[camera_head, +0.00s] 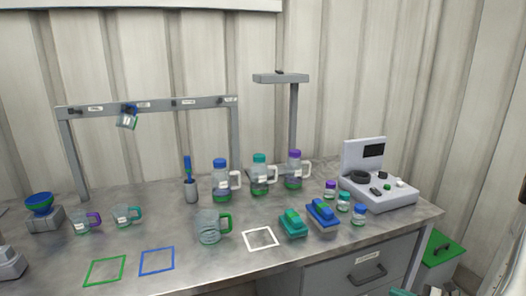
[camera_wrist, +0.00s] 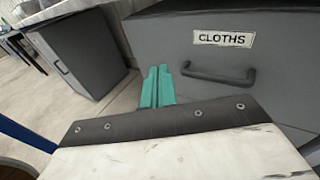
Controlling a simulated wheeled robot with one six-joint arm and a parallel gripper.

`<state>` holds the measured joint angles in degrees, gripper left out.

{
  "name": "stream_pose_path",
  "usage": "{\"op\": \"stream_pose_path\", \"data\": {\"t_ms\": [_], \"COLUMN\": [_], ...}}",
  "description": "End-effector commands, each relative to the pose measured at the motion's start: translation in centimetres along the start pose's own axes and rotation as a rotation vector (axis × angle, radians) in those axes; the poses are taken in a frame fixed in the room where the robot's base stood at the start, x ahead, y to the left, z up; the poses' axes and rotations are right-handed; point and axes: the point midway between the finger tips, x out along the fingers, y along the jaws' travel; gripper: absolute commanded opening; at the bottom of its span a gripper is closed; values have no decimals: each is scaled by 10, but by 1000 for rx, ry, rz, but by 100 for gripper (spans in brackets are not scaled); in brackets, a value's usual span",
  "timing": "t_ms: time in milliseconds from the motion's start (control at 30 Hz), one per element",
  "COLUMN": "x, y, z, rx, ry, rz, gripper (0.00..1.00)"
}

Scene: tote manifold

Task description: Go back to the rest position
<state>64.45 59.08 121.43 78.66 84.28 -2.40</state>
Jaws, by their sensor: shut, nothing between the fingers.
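My gripper (camera_wrist: 158,87) shows in the wrist view with its two teal fingers together and nothing between them. It is in front of the grey drawer (camera_wrist: 285,80) labelled CLOTHS, left of the drawer's dark bar handle (camera_wrist: 218,76). Whether the fingers touch the drawer front cannot be told. In the head view, the drawer (camera_head: 335,276) is under the right part of the bench and looks shut. A bit of teal at the bottom edge of that view may be part of my gripper.
The metal bench (camera_head: 185,262) holds mugs, bottles, small jars, a green scoop-like block (camera_head: 292,225), a blue one (camera_head: 322,215) and a grey device (camera_head: 380,190). A cup (camera_head: 127,118) hangs on the rail (camera_head: 150,105). Floor shows left of the drawer in the wrist view.

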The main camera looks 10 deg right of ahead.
Motion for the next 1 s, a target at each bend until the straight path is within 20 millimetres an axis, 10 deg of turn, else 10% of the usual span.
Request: {"op": "stream_pose_path", "data": {"t_ms": [400,1000], "x": [34,6], "y": [104,218], "z": [141,265], "rx": [-412,-1191], "ry": [190,518], "rz": [733,1504], "gripper": [0,0]}}
